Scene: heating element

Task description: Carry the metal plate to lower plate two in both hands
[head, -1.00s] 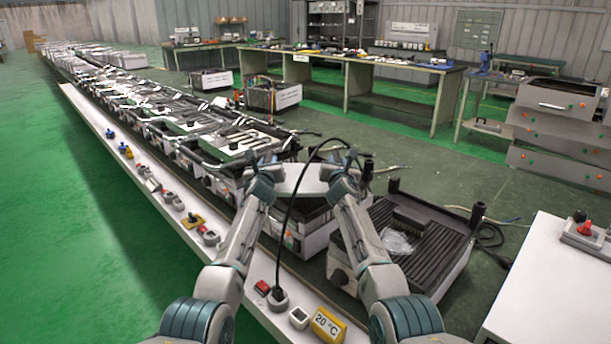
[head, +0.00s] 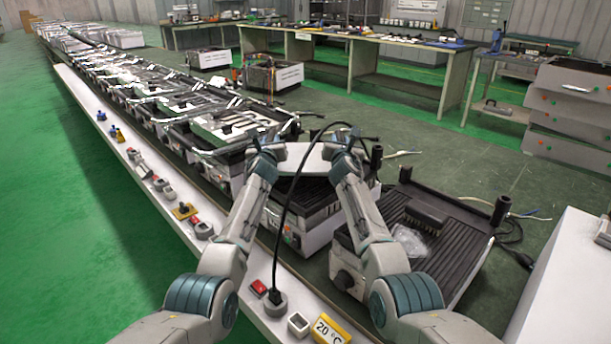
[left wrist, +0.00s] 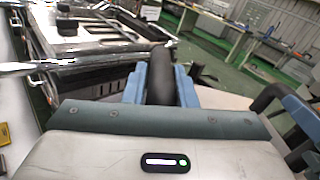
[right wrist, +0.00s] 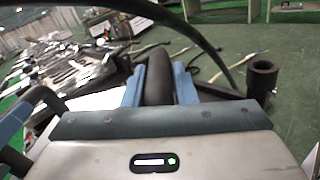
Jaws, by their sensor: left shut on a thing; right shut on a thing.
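The metal plate (head: 304,158) is a light flat plate held level between my two hands in the head view. My left gripper (head: 268,147) is shut at its left end and my right gripper (head: 346,149) at its right end. In the left wrist view the blue fingers close around a black bar-like handle (left wrist: 160,88). The right wrist view shows a similar black handle (right wrist: 158,80) between the fingers. Below the plate is a dark ribbed lower plate on a light housing (head: 312,205). I cannot tell which lower plate is number two.
An open ribbed unit (head: 462,232) with upright posts and a clear bag stands at right. A black cable (head: 284,215) arches in front of the plate. More units line the row at left. A white counter (head: 560,275) is at right; a yellow 20 °C sign (head: 328,330) is in front.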

